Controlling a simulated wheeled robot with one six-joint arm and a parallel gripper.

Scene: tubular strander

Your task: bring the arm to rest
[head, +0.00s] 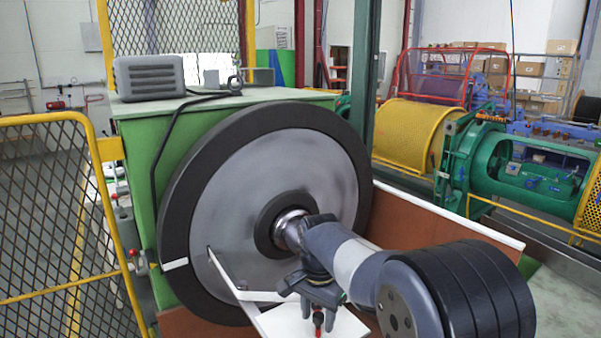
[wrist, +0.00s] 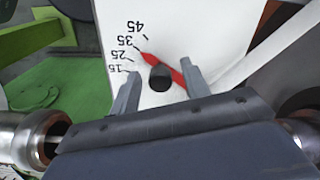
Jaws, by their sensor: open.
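My gripper (head: 319,306) is at the lower middle of the head view, in front of the big grey disc with a black rim (head: 250,190). In the wrist view my gripper (wrist: 159,84) is open, one finger on each side of a black knob (wrist: 160,77) with a red pointer (wrist: 177,75). I cannot tell whether the fingers touch it. The knob sits on a white dial plate (wrist: 190,25) marked 15, 25, 35 and 45; the pointer tip lies near the 35 mark. The white plate (head: 340,326) also shows in the head view, partly hidden by my gripper.
A green cabinet (head: 140,150) stands behind the disc, with a grey box (head: 149,76) and a cable on top. A yellow mesh guard (head: 60,220) is at the left. A brown panel with a white edge (head: 400,215) runs to the right. Green and yellow machinery (head: 500,160) stands beyond.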

